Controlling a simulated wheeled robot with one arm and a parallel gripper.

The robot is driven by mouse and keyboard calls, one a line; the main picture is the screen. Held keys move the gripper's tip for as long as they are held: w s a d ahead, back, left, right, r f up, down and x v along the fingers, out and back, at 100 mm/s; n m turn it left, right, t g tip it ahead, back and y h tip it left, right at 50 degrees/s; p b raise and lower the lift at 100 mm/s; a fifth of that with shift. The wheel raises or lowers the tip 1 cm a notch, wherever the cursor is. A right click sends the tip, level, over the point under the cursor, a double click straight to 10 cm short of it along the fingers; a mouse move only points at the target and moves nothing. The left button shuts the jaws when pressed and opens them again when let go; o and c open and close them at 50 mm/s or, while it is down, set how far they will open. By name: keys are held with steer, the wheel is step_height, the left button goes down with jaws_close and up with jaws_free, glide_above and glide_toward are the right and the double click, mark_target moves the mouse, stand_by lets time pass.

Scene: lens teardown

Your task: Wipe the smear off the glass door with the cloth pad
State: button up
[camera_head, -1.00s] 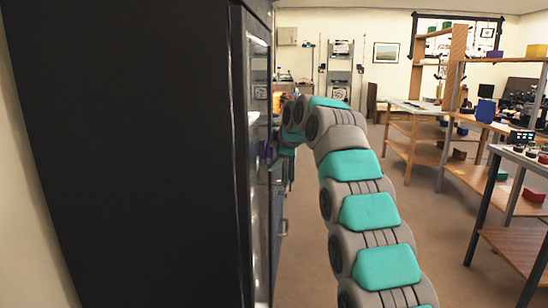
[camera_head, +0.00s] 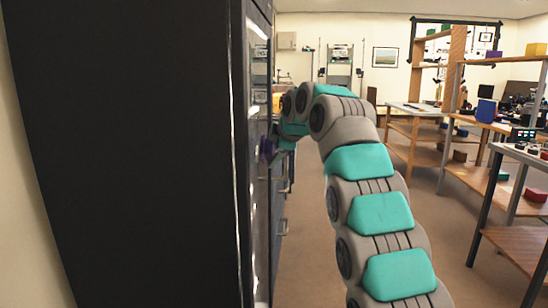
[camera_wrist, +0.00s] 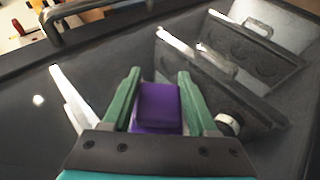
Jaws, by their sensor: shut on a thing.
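The purple cloth pad (camera_wrist: 158,103) is between the green fingers of my gripper (camera_wrist: 157,85) in the wrist view. The fingers are shut on it. In the head view the pad (camera_head: 267,149) shows as a small purple patch at the glass door (camera_head: 257,190), seen almost edge-on. My gripper is mostly hidden behind my arm there. The dark glass door (camera_wrist: 95,65) fills much of the wrist view. Pale streaks and a bright spot show on or through it; I cannot tell smear from reflection. I cannot tell whether the pad touches the glass.
The black cabinet side (camera_head: 130,150) fills the left of the head view. A bar handle (camera_wrist: 95,12) is at the upper left of the wrist view. Wooden shelving (camera_head: 428,120) and a workbench (camera_head: 520,170) stand at right. Open floor (camera_head: 440,235) lies between.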

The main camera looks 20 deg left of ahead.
mark_target(272, 156)
steer(key=shift+s+d+f+b, duration=0.1)
steer(key=shift+s+f+b, duration=0.05)
steer(key=shift+s+b, duration=0.8)
steer(key=shift+s+d+b, duration=0.2)
steer(key=shift+s+b, duration=0.45)
steer(key=shift+s, duration=0.1)
steer(key=shift+s+d+r+b, duration=0.1)
steer(key=shift+s+d+b, duration=0.05)
steer(key=shift+s+b, duration=0.65)
steer(key=shift+s+d+r+b, duration=0.1)
steer(key=shift+s+b, duration=0.55)
steer(key=shift+s, duration=0.25)
steer(key=s+b, duration=0.2)
steer(key=s, duration=0.1)
steer(key=shift+s+d+b, duration=0.15)
steer(key=shift+d+b, duration=0.15)
steer(key=shift+d, duration=0.1)
steer(key=shift+d, duration=0.1)
steer(key=shift+w+d+b, duration=0.25)
steer(key=shift+d+b, duration=0.05)
steer(key=shift+d, duration=0.65)
steer(key=shift+w+d+b, duration=0.25)
steer(key=shift+d+b, duration=0.1)
steer(key=shift+d, duration=0.65)
steer(key=shift+w+d+b, duration=0.25)
steer(key=shift+d+b, duration=0.05)
steer(key=shift+d, duration=0.65)
